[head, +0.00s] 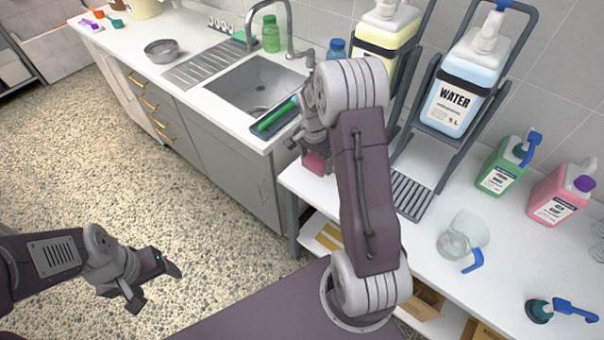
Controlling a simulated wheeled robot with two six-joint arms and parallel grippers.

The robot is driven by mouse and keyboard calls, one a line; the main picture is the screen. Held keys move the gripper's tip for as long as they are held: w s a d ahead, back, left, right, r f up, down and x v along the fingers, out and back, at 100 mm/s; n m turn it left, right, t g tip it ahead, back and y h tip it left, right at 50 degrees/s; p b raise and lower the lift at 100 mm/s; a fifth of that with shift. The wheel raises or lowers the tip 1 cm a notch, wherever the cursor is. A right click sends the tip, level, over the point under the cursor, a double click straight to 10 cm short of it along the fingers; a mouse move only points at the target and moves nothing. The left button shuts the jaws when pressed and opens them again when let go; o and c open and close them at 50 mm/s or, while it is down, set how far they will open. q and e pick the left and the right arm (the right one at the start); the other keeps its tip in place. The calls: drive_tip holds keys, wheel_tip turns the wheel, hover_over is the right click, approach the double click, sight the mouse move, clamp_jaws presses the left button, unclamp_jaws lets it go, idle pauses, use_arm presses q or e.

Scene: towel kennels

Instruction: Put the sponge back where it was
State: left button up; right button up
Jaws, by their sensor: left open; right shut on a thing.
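A pink block, which looks like the sponge (314,163), shows just below my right gripper (308,148), near the left end of the white table (320,187). My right gripper is shut on it; its fingers are partly hidden behind my own arm. I cannot tell whether the sponge touches the tabletop. My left gripper (158,283) is open and empty, low over the speckled floor at lower left. A dark tray (288,125) with a green bar (274,117) in it lies on the sink counter's near end, just left of my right gripper.
The sink (258,88) and drainer are behind. A rack with a WATER canister (463,87) stands on the table, right of my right arm.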

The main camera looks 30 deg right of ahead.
sight(303, 177)
drive_tip(key=w+a+f, duration=0.1)
drive_tip(key=a, duration=0.1)
drive_tip(key=w+a+f, duration=0.1)
drive_tip(key=w, duration=0.1)
drive_tip(key=shift+a+f, duration=0.35)
wheel_tip(303, 177, down, 4)
drive_tip(key=shift+f, duration=0.1)
drive_tip(key=shift+s, duration=0.1)
drive_tip(key=shift+f, duration=0.15)
drive_tip(key=o, duration=1.6)
